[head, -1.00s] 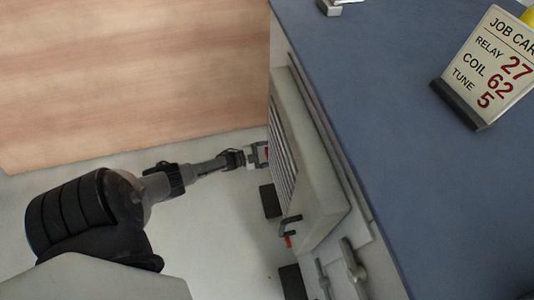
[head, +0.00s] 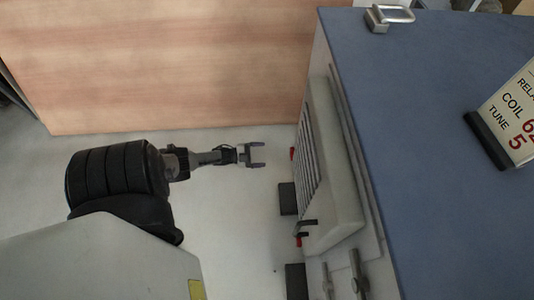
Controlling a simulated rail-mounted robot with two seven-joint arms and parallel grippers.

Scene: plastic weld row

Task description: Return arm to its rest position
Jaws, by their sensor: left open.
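My left gripper (head: 259,154) is open and empty at the end of my left arm, over the pale floor. Its two fingers point right, toward the grey side panel (head: 335,185) of the blue-topped cabinet. A gap of floor shows between the fingertips and the panel. My right gripper is not in this view.
The blue cabinet top (head: 415,110) fills the right side, with a job card (head: 517,115) in a dark stand and a metal bracket (head: 388,18) at its far edge. Small red parts sit by the panel's left side. A wooden board (head: 170,65) stands behind. Floor (head: 235,220) below the gripper is clear.

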